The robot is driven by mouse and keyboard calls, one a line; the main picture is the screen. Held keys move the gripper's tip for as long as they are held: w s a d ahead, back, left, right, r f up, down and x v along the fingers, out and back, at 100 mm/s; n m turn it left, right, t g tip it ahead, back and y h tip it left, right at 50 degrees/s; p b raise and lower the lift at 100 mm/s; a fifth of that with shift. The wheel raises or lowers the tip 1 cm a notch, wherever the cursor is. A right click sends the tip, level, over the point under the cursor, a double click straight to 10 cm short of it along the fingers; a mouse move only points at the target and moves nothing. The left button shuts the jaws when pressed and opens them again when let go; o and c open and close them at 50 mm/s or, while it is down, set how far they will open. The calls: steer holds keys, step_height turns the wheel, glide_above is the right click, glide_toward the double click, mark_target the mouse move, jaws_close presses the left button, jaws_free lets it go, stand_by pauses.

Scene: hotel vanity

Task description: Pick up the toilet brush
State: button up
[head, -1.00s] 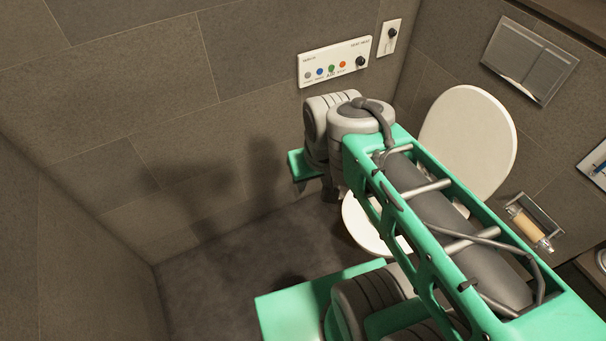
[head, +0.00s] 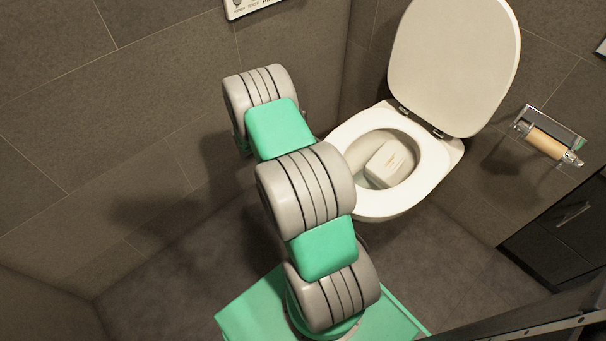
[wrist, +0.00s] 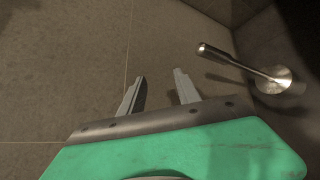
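The toilet brush (wrist: 245,65) shows in the wrist view at the right. In the head view my arm hides the gripper, and I cannot see the brush there.
The toilet (head: 355,207) has its lid (head: 452,62) raised, to the right of my arm. A paper roll holder (head: 547,144) is on the right wall. A dark cabinet (head: 562,235) stands at lower right. Tiled walls are close at left and behind.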

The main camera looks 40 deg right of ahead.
steer(key=s+d+f+n+t+b, duration=0.1)
steer(key=s+f+n+t+b, duration=0.3)
steer(key=f, duration=0.6)
steer(key=d+f+n+g+b, duration=0.1)
steer(key=f+n+b, duration=0.1)
steer(key=f+n, duration=0.5)
steer(key=w+d+n+h+b, duration=0.1)
steer(key=w+d+b, duration=0.2)
steer(key=w+d, duration=0.2)
steer(key=d, duration=0.2)
steer(key=shift+d+f+n+t, duration=0.2)
steer(key=shift+d+n+t, duration=0.1)
steer(key=shift+t, duration=0.1)
jaws_close()
